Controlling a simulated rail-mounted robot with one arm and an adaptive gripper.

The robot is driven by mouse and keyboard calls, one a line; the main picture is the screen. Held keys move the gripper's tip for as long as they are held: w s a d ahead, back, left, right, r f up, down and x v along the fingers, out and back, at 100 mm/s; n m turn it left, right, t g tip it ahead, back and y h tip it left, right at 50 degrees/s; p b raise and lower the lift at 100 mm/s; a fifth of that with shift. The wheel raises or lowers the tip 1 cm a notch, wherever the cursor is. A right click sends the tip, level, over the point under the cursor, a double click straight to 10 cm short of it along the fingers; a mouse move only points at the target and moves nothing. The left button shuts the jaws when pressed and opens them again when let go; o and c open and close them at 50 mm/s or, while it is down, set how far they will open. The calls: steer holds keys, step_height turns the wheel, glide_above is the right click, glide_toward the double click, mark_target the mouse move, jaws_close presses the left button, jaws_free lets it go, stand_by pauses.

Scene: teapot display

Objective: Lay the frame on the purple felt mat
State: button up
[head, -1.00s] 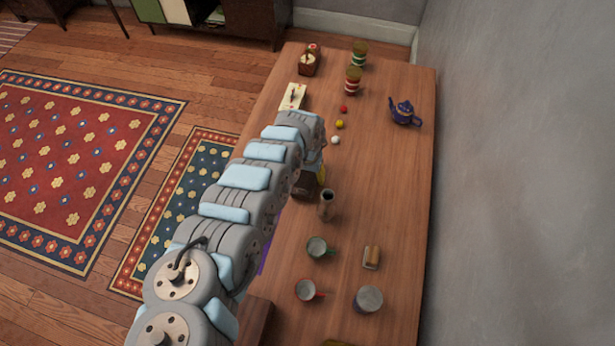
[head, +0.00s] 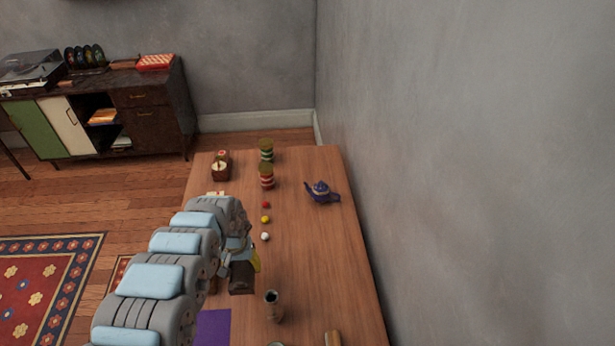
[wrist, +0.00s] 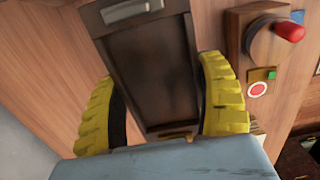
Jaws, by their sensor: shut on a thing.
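In the head view the frame (head: 241,279) hangs below my gripper (head: 250,262), left of the vase. The purple felt mat (head: 213,327) lies on the table's left side, nearer than the frame and partly hidden by my arm. The frame appears apart from the mat.
The vase (head: 272,306) stands close to the frame. White (head: 265,237), yellow (head: 265,219) and red (head: 266,205) balls lie farther back. A blue teapot (head: 321,193) stands at right. A box with a red-handled knob (wrist: 268,45) is beside the gripper. The table's right middle is clear.

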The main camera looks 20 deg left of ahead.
steer(key=shift+n, duration=0.9)
steer(key=s+a+r, duration=0.1)
steer(key=a, duration=0.3)
steer(key=s+a+r, duration=0.1)
steer(key=a, duration=0.3)
steer(key=s+a+r, duration=0.1)
steer(key=a, duration=0.3)
steer(key=shift+s+r, duration=0.3)
steer(key=shift+s, duration=0.1)
steer(key=s+a+r+n, duration=0.1)
steer(key=s+a+r, duration=0.3)
steer(key=s+a, duration=0.4)
steer(key=shift+a+r+n, duration=0.25)
steer(key=shift+a+n, duration=0.15)
steer(key=shift+a, duration=0.8)
steer(key=shift+s+a+r, duration=0.1)
steer(key=shift+s, duration=0.15)
steer(key=shift+s+a+r, duration=0.1)
steer(key=shift+s+a, duration=0.15)
steer(key=shift+s, duration=0.05)
steer(key=shift+n, duration=0.4)
steer(key=shift+s+a+r, duration=0.35)
steer(key=shift+s+a, duration=0.2)
steer(key=shift+s, duration=0.3)
steer(key=shift+s+a+r, duration=0.3)
steer(key=shift+s+a, duration=0.25)
steer(key=shift+s, duration=0.25)
steer(key=shift+a+r, duration=0.1)
steer(key=shift+a, duration=0.05)
